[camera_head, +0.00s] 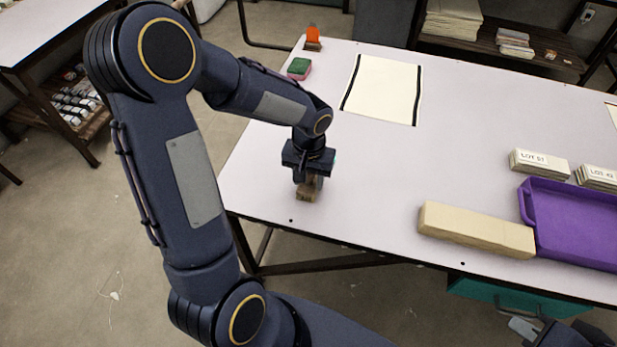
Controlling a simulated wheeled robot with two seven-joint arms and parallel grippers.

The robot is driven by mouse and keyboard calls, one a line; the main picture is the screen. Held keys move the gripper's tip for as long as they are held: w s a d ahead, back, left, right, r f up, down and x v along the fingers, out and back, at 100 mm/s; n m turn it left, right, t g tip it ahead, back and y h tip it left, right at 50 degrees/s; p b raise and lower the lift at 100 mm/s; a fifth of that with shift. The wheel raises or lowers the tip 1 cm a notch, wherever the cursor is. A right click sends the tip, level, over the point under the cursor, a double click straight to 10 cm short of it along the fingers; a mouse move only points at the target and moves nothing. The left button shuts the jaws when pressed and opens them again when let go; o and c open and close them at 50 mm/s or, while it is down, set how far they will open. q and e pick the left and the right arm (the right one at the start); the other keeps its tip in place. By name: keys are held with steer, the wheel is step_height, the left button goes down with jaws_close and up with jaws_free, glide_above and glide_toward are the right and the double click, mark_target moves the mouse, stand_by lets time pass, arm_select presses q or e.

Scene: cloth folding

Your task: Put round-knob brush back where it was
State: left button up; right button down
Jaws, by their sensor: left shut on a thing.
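My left gripper (311,180) points down over the left part of the table and is shut on a brown wooden brush (306,194). Only the lower part of the brush shows; its knob is hidden by the fingers, so its shape cannot be told. The brush is at or just above the table top near the front left edge; I cannot tell whether it touches. My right gripper (524,327) is partly in view at the bottom right, off the table's front edge, and its opening cannot be made out.
The white table (370,190) has clear room around the brush. A cream cloth with black side bands (384,90) lies behind. A green-topped sponge (299,68) and an orange item (312,37) stand at the back left. A beige block (475,229), purple tray (572,217) and labelled stacks (540,163) are right.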

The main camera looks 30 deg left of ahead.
arm_select(q)
steer(key=shift+f, duration=0.1)
steer(key=o, duration=0.9)
steer(key=shift+o, duration=0.2)
